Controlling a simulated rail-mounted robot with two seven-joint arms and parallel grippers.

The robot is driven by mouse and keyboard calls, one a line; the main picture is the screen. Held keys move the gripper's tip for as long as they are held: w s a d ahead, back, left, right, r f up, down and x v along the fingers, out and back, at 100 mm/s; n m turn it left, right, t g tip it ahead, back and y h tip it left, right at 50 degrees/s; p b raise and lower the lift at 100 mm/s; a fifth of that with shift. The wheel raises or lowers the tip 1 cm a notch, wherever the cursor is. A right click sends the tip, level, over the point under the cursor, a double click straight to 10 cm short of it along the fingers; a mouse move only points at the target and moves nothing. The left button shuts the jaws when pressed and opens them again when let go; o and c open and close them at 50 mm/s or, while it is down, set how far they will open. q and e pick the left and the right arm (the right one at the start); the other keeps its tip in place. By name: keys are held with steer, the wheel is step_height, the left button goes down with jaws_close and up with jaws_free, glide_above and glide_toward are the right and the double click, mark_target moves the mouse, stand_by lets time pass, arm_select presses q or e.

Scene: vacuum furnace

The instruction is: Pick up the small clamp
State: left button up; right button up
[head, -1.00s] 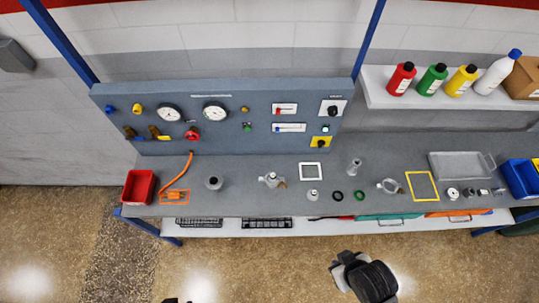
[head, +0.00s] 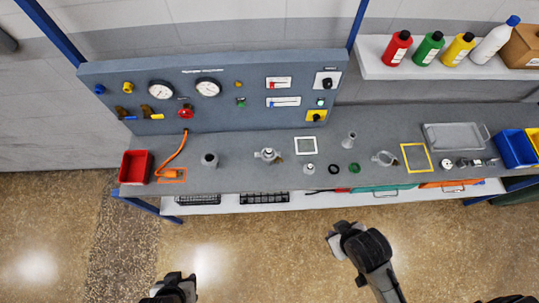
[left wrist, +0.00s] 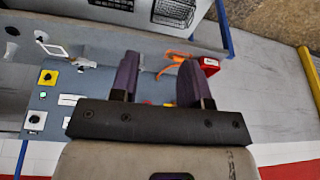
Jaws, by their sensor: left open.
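Two metallic pieces on the grey bench look clamp-like. One, a metal fitting with a brownish tab (head: 268,155), lies left of the white square frame and also shows in the left wrist view (left wrist: 83,63). The other, a ring-shaped metal piece (head: 384,158), lies left of the yellow frame. I cannot tell which is the small clamp. My left gripper (head: 176,284) is at the bottom of the head view, in front of the bench and apart from everything on it. In the left wrist view its dark fingers (left wrist: 158,70) are spread and empty.
A red bin (head: 135,167) and orange hose (head: 173,155) are at the bench's left. A grey tray (head: 456,137), small fittings and a blue bin (head: 517,149) stand at the right. The gauge panel (head: 240,115) rises behind. Part of my right arm is over the floor.

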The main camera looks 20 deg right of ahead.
arm_select(q)
steer(key=shift+a, duration=0.15)
steer(key=o, duration=0.9)
steer(key=shift+o, duration=0.4)
